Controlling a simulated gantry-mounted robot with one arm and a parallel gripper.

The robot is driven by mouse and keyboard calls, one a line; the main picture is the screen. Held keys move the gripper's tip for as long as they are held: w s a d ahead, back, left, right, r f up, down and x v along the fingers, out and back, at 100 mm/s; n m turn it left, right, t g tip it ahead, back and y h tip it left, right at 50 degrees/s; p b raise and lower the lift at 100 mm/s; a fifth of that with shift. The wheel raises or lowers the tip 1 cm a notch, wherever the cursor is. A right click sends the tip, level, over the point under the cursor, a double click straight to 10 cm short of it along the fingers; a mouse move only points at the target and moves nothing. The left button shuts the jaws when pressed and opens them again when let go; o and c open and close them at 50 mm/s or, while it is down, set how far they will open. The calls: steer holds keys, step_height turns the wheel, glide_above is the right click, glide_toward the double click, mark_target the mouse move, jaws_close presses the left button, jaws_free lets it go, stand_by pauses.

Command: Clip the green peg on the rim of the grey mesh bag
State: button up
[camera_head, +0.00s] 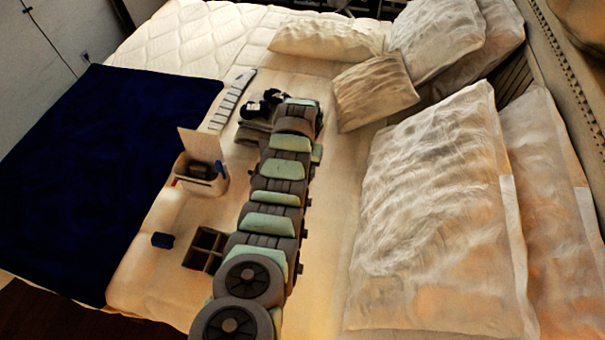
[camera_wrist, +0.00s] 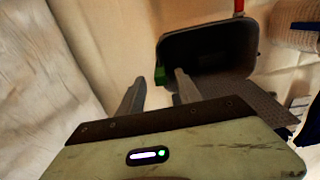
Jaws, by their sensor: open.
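The grey mesh bag (camera_wrist: 259,103) shows in the wrist view with a dark, rounded opening and a textured grey side at the lower right. The green peg (camera_wrist: 160,75) is at the left edge of the opening's rim. It looks in contact with the rim, but I cannot tell how firmly it sits. My gripper (camera_wrist: 159,80) is open, with one finger left of the peg and the other close on its right. The fingers look clear of the peg. In the head view my arm covers most of the grey bag (camera_head: 247,137), and the peg cannot be made out.
A striped strip (camera_head: 232,98) lies behind. Pillows (camera_head: 430,220) fill the right. A red piece (camera_wrist: 239,6) shows beyond the bag.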

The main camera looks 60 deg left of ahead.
step_height(320, 180, up, 8)
steer(key=shift+f+b, duration=0.2)
steer(key=shift+b, duration=0.1)
stand_by(0.6)
